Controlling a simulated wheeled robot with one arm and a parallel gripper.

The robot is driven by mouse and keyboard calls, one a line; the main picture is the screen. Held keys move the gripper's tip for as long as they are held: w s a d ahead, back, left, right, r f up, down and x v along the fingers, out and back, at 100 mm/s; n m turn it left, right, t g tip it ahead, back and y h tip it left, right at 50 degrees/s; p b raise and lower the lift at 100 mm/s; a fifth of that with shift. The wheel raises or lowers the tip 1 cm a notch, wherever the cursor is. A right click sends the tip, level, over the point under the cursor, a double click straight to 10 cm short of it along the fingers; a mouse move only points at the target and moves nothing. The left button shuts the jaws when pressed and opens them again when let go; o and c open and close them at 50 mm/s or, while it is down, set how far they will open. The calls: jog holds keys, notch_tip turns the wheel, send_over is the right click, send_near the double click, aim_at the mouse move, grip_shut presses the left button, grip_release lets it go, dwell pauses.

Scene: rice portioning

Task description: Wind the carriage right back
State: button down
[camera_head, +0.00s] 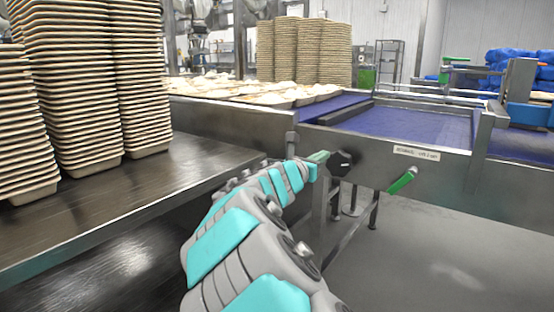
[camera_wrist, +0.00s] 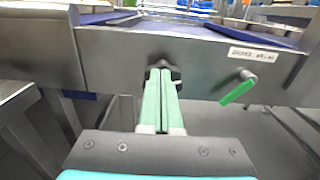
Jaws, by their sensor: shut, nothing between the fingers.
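A dark, lobed knob (camera_head: 341,163) sits on the front of the steel conveyor side panel. It also shows in the wrist view (camera_wrist: 164,65), partly hidden behind my fingertips. My gripper (camera_head: 322,156) is shut and empty, its green fingers pressed together and pointing at the knob. In the wrist view my fingertips (camera_wrist: 161,76) overlap the knob; I cannot tell whether they touch it. A green-handled lever (camera_head: 401,181) slants from the panel, right of the knob; it also shows in the wrist view (camera_wrist: 238,88). I cannot tell which part is the carriage.
A white label (camera_head: 416,153) is on the panel above the lever. A steel table (camera_head: 160,192) with tall tray stacks (camera_head: 85,90) stands left of my arm. Blue belt (camera_head: 405,124) and filled trays (camera_head: 265,94) lie behind the panel. Floor at lower right is clear.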

aim_at(339, 164)
jog(key=x, duration=0.7)
jog(key=shift+r, duration=0.1)
jog(key=shift+d+f, duration=0.1)
jog(key=shift+f, duration=0.35)
dwell(0.8)
